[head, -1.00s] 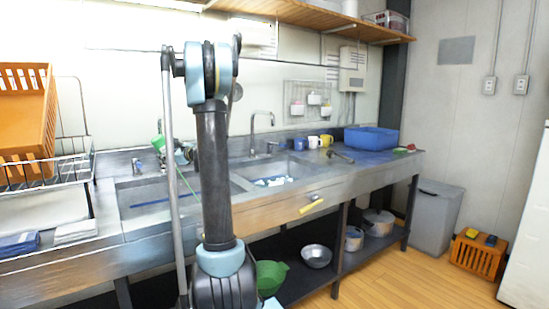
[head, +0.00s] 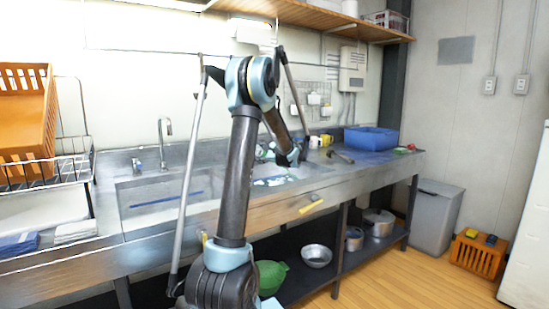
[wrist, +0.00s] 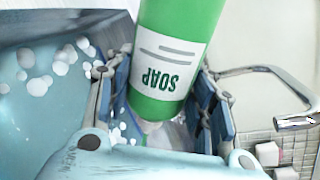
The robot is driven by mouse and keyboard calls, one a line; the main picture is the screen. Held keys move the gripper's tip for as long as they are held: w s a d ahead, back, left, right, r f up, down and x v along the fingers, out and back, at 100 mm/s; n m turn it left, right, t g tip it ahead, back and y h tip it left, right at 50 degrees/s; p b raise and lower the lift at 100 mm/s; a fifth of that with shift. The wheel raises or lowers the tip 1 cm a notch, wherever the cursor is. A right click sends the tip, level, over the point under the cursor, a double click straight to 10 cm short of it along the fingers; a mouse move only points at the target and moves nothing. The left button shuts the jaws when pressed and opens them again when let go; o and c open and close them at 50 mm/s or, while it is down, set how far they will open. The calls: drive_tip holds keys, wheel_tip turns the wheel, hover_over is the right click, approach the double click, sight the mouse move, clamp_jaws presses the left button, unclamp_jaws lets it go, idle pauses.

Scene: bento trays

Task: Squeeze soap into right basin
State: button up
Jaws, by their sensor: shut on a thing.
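A green soap bottle with a white SOAP label (wrist: 178,50) is held in my gripper (wrist: 160,108), with blue finger pads on both sides of it. The label reads upside down in the wrist view. In the wrist view a pale blue basin surface with white foam blobs (wrist: 40,85) lies to the left of the bottle.
A faucet (wrist: 290,95) is close to the right of my gripper in the wrist view. The left basin (head: 150,195) is at the left, with a faucet (head: 163,140) behind it. Mugs (head: 326,140) and a blue tub (head: 371,139) stand to the right.

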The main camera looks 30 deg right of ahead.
drive_tip(key=s+d+r+n+h, duration=0.1)
drive_tip(key=s+d+n+h, duration=0.35)
drive_tip(key=d+n, duration=0.6)
wheel_tip(320, 180, up, 10)
drive_tip(key=d+n+t+h, duration=0.2)
drive_tip(key=n, duration=0.7)
drive_tip(key=shift+w+r+n+t+h, duration=0.15)
drive_tip(key=shift+w+n+t+h, duration=0.2)
drive_tip(key=shift+t, duration=0.05)
drive_tip(key=shift+s, duration=0.1)
idle(0.5)
